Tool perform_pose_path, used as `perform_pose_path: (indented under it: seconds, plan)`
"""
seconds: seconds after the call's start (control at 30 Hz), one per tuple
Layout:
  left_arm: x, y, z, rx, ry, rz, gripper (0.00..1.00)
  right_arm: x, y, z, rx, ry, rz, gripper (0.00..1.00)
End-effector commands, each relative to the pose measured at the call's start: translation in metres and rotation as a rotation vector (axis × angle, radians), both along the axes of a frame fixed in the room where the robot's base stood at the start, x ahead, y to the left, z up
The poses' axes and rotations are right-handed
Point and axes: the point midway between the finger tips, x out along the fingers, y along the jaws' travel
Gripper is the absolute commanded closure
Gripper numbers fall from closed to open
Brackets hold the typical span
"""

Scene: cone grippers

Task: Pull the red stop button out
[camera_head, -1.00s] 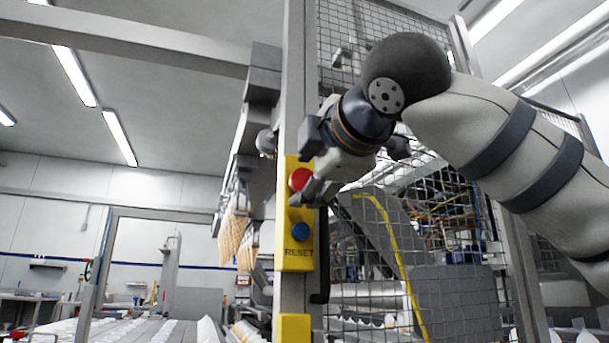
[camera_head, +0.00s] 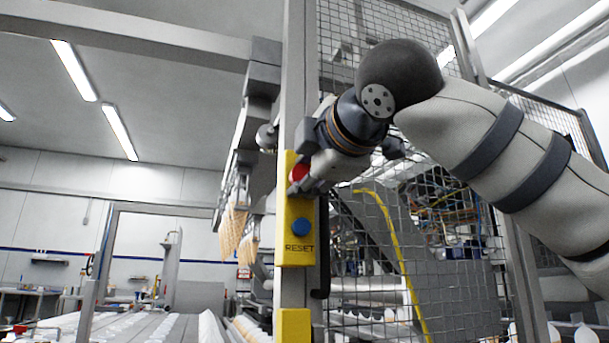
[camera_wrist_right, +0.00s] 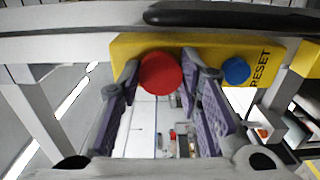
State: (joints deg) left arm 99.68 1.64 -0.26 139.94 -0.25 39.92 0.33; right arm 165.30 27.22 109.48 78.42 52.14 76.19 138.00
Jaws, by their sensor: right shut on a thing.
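The red stop button (camera_head: 299,173) sits near the top of a yellow control plate (camera_head: 298,222) on a grey post. The blue reset button (camera_head: 300,226) is below it on the same plate. My right gripper (camera_head: 303,179) is at the red button and partly covers it in the head view. In the right wrist view the red button (camera_wrist_right: 160,73) lies between the two fingertips of my right gripper (camera_wrist_right: 161,68), which is shut on it. The blue button (camera_wrist_right: 236,70) is outside the fingers. My left gripper is in neither view.
The grey post (camera_head: 297,85) carries the plate. Wire mesh fencing (camera_head: 455,290) stands to its right, with a black handle (camera_head: 321,270) close beside the plate. A second yellow box (camera_head: 293,325) is lower on the post. A conveyor (camera_head: 150,328) runs at lower left.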

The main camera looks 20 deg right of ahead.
Motion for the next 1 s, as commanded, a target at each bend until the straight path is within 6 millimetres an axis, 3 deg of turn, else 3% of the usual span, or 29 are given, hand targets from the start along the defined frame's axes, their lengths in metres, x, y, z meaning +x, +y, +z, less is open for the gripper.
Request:
perform_pose_path:
  seconds: [1.0]
  plan:
    - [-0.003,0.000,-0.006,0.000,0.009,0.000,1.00,-0.012,0.001,-0.002,-0.001,0.005,0.001,0.96]
